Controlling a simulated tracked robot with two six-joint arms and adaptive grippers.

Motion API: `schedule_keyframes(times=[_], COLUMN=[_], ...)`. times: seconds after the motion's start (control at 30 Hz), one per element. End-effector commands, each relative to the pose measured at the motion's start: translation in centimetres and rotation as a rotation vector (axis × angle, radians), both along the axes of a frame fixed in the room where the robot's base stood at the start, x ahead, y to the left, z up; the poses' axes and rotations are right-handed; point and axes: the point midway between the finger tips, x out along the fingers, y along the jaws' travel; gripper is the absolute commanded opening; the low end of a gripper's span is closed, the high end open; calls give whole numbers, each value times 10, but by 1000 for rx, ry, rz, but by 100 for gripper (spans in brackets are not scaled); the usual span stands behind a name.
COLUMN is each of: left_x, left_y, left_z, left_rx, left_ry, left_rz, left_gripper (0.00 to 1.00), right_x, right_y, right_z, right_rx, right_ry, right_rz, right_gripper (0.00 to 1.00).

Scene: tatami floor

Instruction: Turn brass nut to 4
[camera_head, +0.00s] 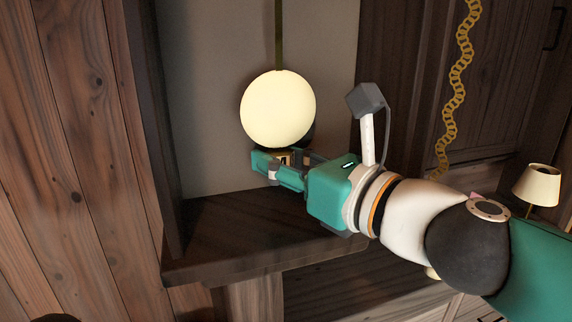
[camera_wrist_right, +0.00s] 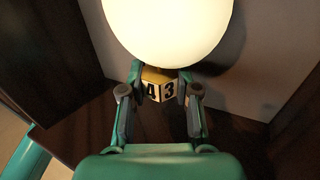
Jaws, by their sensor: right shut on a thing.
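The brass nut (camera_wrist_right: 157,89) sits just under a glowing pale globe (camera_head: 278,109). In the right wrist view two faces show, a dark 4 on the left and a 3 on the right, with an edge between them toward the camera. My right gripper (camera_wrist_right: 160,76) is shut on the nut, one finger on each side. In the head view the gripper (camera_head: 278,163) reaches in from the right below the globe, and its fingers hide most of the nut. The globe hangs from a thin dark rod (camera_head: 278,35). My left gripper is not in view.
A dark wooden ledge (camera_head: 235,235) lies below the gripper, with a dark upright post (camera_head: 158,120) at left. A gold chain (camera_head: 457,80) hangs at right, near a small lamp (camera_head: 537,185). A plain grey panel (camera_head: 205,100) stands behind the globe.

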Motion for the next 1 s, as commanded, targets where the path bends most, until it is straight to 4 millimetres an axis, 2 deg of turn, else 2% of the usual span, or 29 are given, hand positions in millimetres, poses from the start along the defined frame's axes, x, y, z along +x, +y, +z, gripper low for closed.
schedule_keyframes(times=[0.27,0.73,0.77,0.9,1.0], left_x=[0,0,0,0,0], left_y=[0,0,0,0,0], left_z=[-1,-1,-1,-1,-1], left_rx=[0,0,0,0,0], left_ry=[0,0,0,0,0], left_rz=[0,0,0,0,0], left_gripper=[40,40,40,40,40], right_x=[1,0,0,0,0], right_y=[-1,-1,-1,-1,-1], right_z=[0,0,0,0,0], right_rx=[-1,-1,-1,-1,-1], right_ry=[1,1,1,1,1], right_rz=[85,99,99,98,98], right_gripper=[0,0,36,57,57])
